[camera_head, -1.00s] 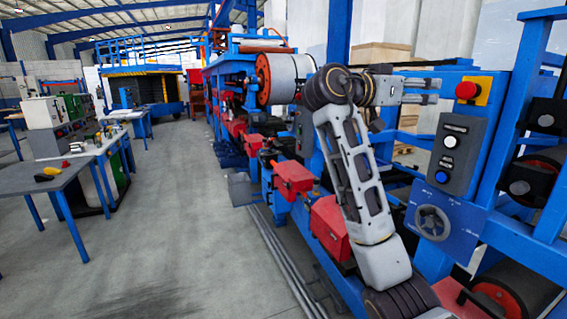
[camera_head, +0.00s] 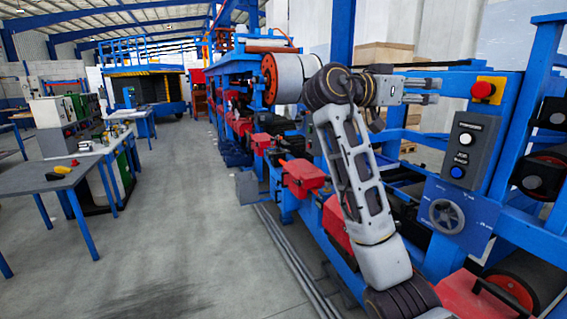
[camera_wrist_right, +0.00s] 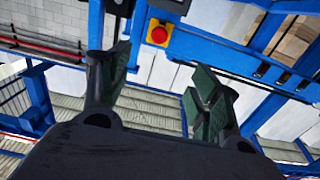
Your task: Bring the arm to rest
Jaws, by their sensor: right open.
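My right arm comes up from the bottom right of the head view, bent at the elbow. My right gripper (camera_head: 424,91) points to the right, beside the control panel, in the air. In the right wrist view the two fingers of the right gripper (camera_wrist_right: 158,90) stand wide apart with nothing between them. The grey control box (camera_head: 468,145) with a white and a blue button is to the right of the gripper. The red emergency button (camera_head: 483,90) sits above that box on a yellow plate; it also shows in the right wrist view (camera_wrist_right: 159,34). My left gripper is not in view.
A grey handwheel (camera_head: 447,216) is below the control box. The blue machine line with red boxes (camera_head: 302,175) runs away behind my arm. A grey table (camera_head: 45,180) with a yellow tool (camera_head: 63,170) stands at the left. The floor between is clear.

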